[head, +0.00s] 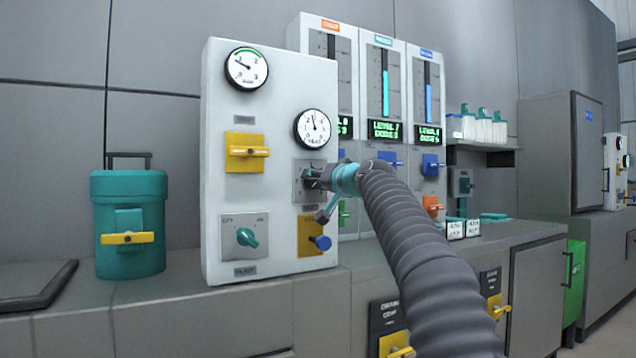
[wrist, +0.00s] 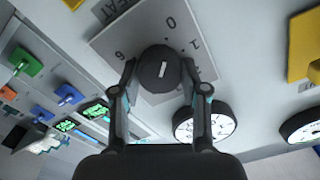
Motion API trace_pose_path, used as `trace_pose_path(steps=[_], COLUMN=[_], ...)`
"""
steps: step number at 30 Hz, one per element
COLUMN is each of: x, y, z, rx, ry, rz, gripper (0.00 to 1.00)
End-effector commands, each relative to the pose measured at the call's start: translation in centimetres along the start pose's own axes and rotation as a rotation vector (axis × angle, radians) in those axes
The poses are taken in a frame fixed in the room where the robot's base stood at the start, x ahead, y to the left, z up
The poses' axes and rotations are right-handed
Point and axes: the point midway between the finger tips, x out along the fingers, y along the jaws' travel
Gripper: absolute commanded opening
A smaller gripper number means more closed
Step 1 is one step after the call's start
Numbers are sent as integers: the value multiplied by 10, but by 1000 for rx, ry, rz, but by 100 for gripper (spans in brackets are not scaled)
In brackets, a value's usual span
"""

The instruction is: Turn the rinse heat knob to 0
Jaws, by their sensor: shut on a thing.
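The rinse heat knob (wrist: 150,60) is a dark round knob with a short white mark on its face. It sits on a grey plate (wrist: 110,40) with printed digits around it; a 0 shows above it and a 1 to the upper right. The white mark runs nearly upright, roughly in line with the 0; I cannot tell which end points. My gripper (wrist: 159,70) is shut on the knob, one finger on each side. In the head view my gripper (head: 316,178) reaches the plate (head: 300,190) below the right gauge and hides most of the knob.
The white panel (head: 225,190) also carries two gauges (head: 247,68) (head: 312,129), a yellow valve handle (head: 246,151), a teal switch (head: 247,238) and a blue knob (head: 321,242). Columns with coloured level bars (head: 385,92) stand behind my arm. A teal canister (head: 129,200) stands left.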

Motion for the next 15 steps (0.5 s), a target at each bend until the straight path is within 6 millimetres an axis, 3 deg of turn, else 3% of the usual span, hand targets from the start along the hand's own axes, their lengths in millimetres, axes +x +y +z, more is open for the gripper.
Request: trace_pose_path(steps=[13,14,15], x=[1,1,1], y=[2,2,2], z=[2,2,2], rx=[-13,-13,-13], ry=[-5,-5,-5], rz=[2,2,2], gripper=[9,47,57])
